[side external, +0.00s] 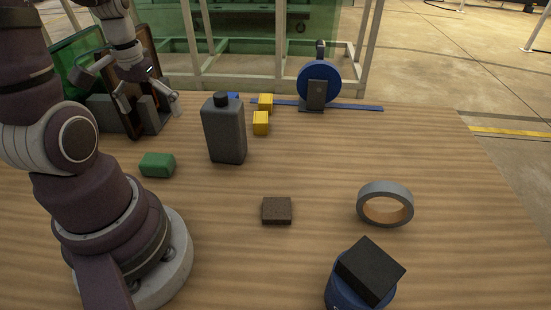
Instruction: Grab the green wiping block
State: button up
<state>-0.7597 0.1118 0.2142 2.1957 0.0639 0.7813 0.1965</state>
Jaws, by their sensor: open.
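My gripper (150,112) is open, high and farther back than the block, in front of a dark upright frame. Nothing shows between its fingers. It is apart from the green block, and its exact height over the table is hard to tell.
A grey bottle (224,130) stands right of the block. Yellow cubes (261,123), a blue disc on a stand (319,82), a brown block (277,211), a tape ring (385,204) and a black block (370,270) on a blue round thing are spread out. A dark frame (118,105) stands behind.

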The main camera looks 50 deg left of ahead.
aim_at(155, 159)
jog(key=shift+s+a+f+n, duration=0.25)
jog(key=shift+s+a+f, duration=0.15)
jog(key=shift+s+f, duration=0.2)
jog(key=shift+s+a+f+n, duration=0.25)
jog(key=shift+s+a+f, duration=0.15)
jog(key=shift+s+f, duration=0.2)
jog(key=f, duration=0.9)
jog(key=shift+d+f, duration=0.2)
jog(key=shift+f, duration=0.1)
jog(key=shift+w, duration=0.1)
jog(key=c, duration=1.2)
